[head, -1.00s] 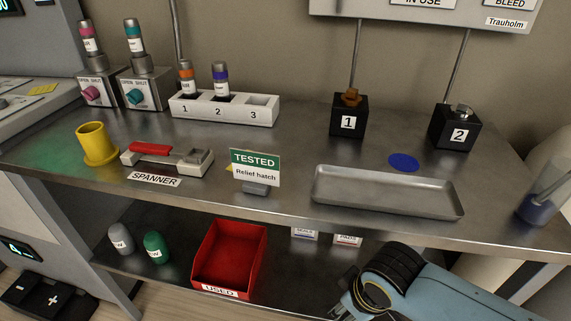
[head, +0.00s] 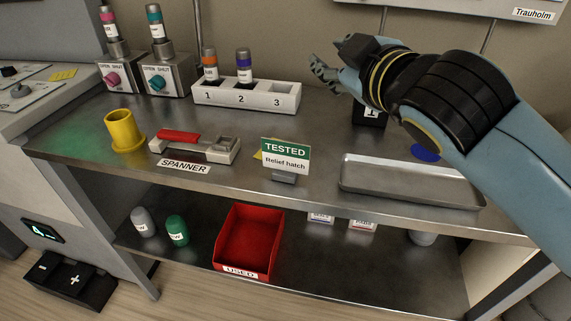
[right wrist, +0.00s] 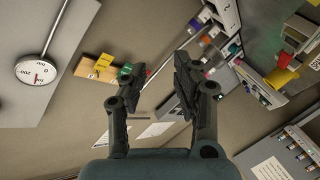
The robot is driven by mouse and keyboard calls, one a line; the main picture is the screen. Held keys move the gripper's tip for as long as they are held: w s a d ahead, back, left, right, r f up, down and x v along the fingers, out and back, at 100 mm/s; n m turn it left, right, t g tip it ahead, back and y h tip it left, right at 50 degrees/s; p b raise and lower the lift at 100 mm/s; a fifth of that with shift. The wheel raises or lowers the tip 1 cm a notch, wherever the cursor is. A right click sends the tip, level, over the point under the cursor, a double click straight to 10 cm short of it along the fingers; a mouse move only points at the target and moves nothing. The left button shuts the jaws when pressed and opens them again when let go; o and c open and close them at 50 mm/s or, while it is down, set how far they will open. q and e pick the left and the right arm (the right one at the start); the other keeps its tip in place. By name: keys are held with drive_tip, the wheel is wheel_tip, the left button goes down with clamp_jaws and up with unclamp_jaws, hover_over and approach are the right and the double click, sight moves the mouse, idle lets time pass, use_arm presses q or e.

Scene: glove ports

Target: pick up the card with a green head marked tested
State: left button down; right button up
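The card (head: 286,158) with a green head marked TESTED, and "Relief hatch" on its white part, stands upright in a small grey holder (head: 284,178) near the front edge of the metal bench. My right gripper (head: 326,68) is raised above the back of the bench, up and to the right of the card and well apart from it. In the right wrist view its two fingers (right wrist: 158,70) are spread with nothing between them. I cannot make out the card in that view. My left gripper is not in view.
A grey tray (head: 412,182) lies right of the card. A spanner (head: 192,147) and yellow cup (head: 123,131) stand left. A white numbered rack (head: 247,97) is behind, and a black block (head: 369,114) is partly hidden by my arm. A red bin (head: 249,240) sits on the shelf below.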

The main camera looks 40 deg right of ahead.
wheel_tip(320, 180, up, 7)
drive_tip(key=w+a+n+t, duration=0.2)
drive_tip(key=n+t, duration=0.1)
drive_tip(key=t, duration=0.1)
wheel_tip(320, 180, up, 9)
drive_tip(key=n+t+y, duration=0.3)
drive_tip(key=n+y, duration=0.9)
drive_tip(key=n, duration=0.2)
hover_over(278, 169)
drive_tip(key=a, duration=0.2)
drive_tip(key=s+a+f+n+g+y, duration=0.3)
drive_tip(key=a+n+g+y, duration=0.6)
drive_tip(key=n, duration=0.5)
wheel_tip(278, 169, down, 10)
drive_tip(key=f+n+g+h, duration=0.1)
drive_tip(key=n+g+h, duration=0.3)
drive_tip(key=n+g, duration=0.2)
drive_tip(key=s+d+f+n+g+h, duration=0.1)
drive_tip(key=d+f+g+h, duration=0.1)
drive_tip(key=d+f+h, duration=0.4)
drive_tip(key=d+f+g+h, duration=0.2)
drive_tip(key=d+f+h, duration=0.1)
drive_tip(key=d, duration=0.5)
drive_tip(key=shift+p+x, duration=0.3)
drive_tip(key=shift+x, duration=4.65)
drive_tip(key=shift+w+d, duration=0.15)
drive_tip(key=shift+d, duration=0.05)
clamp_jaws()
